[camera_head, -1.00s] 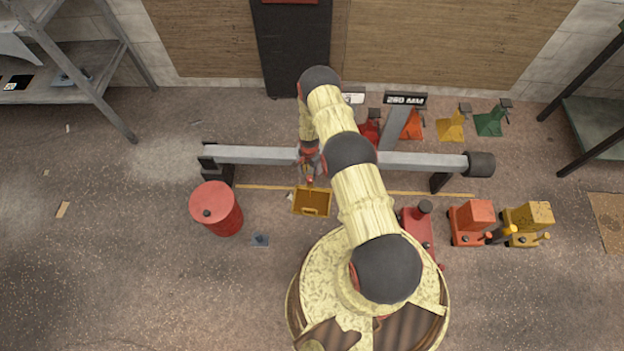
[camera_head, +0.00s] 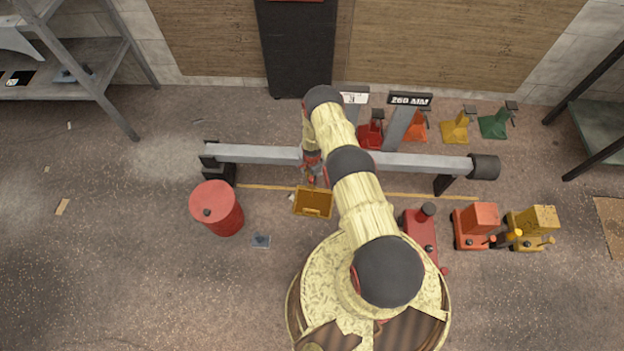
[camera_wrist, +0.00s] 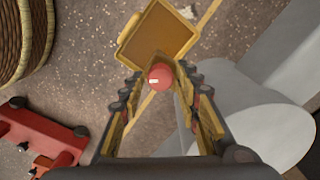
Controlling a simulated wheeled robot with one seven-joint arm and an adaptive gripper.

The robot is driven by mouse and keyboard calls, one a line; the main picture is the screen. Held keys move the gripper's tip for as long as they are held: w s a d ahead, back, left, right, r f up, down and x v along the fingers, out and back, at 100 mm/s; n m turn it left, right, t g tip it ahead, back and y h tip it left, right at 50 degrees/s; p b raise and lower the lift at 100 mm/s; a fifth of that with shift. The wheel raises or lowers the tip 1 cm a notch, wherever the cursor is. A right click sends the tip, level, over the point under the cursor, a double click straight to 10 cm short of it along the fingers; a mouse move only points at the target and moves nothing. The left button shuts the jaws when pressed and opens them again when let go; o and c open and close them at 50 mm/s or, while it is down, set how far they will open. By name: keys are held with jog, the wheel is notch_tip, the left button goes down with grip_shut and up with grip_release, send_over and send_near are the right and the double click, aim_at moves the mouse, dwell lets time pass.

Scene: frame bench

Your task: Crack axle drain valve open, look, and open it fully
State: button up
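The grey axle beam (camera_head: 258,154) lies across the bench, and a pale curved part of it fills the right of the wrist view (camera_wrist: 265,125). A round red knob with a small white mark (camera_wrist: 160,76), likely the valve's handle, shows between my fingertips in the wrist view. My gripper (camera_wrist: 160,82) is open, with a finger on each side of the knob and small gaps that look clear. In the head view my gripper (camera_head: 311,172) is at the beam's near side, partly hidden by my arm. The valve body is hidden. A yellow tray (camera_head: 313,214) lies below, also in the wrist view (camera_wrist: 160,38).
A red drum (camera_head: 218,208) stands left of the tray. Red (camera_head: 420,232), orange (camera_head: 474,227) and yellow (camera_head: 529,228) jacks stand at right. Several stands are behind the beam. The left floor is mostly clear.

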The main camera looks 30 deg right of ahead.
jog(key=shift+f, duration=0.1)
jog(key=shift+c, duration=0.7)
grip_shut()
